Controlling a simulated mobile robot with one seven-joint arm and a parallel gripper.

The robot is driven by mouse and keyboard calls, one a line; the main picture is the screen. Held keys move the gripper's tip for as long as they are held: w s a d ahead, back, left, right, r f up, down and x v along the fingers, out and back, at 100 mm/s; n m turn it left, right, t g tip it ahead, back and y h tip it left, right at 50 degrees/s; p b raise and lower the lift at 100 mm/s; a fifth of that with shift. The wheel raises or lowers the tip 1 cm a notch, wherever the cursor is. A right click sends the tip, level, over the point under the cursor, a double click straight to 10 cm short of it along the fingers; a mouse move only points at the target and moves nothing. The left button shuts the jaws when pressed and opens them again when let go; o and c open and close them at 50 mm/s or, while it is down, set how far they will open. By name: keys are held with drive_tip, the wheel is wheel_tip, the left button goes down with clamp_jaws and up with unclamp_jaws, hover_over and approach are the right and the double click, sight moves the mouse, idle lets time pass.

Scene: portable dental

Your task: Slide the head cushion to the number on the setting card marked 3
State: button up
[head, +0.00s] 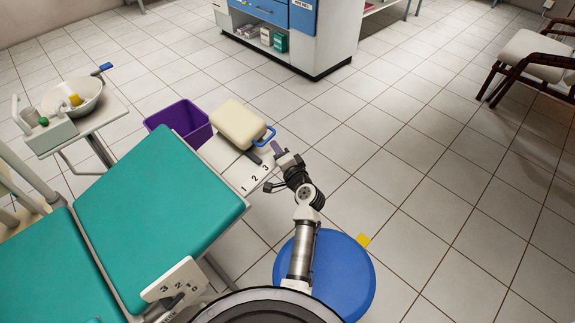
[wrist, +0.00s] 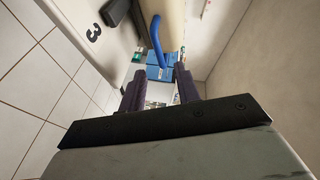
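The cream head cushion (head: 238,124) with a blue handle loop (head: 266,136) sits at the head end of the teal chair. A pale scale plate (head: 233,168) beside it reads 1, 2, 3. A dark pointer tab (head: 253,157) on the cushion's side ends close to the 3; exact alignment is unclear. My gripper (head: 280,153) is open just short of the handle. In the wrist view the blue handle (wrist: 157,42) lies ahead, between the parted fingers (wrist: 160,82).
A purple bin (head: 180,120) stands behind the chair, left of the cushion. A blue stool (head: 345,275) is beneath my arm. A tray stand with a basin (head: 84,98) is at left.

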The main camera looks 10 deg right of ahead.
drive_tip(key=b+v, duration=0.1)
drive_tip(key=v, duration=0.6)
drive_tip(key=shift+s, duration=0.25)
drive_tip(key=shift+d+r, duration=0.1)
drive_tip(key=shift+r, duration=0.05)
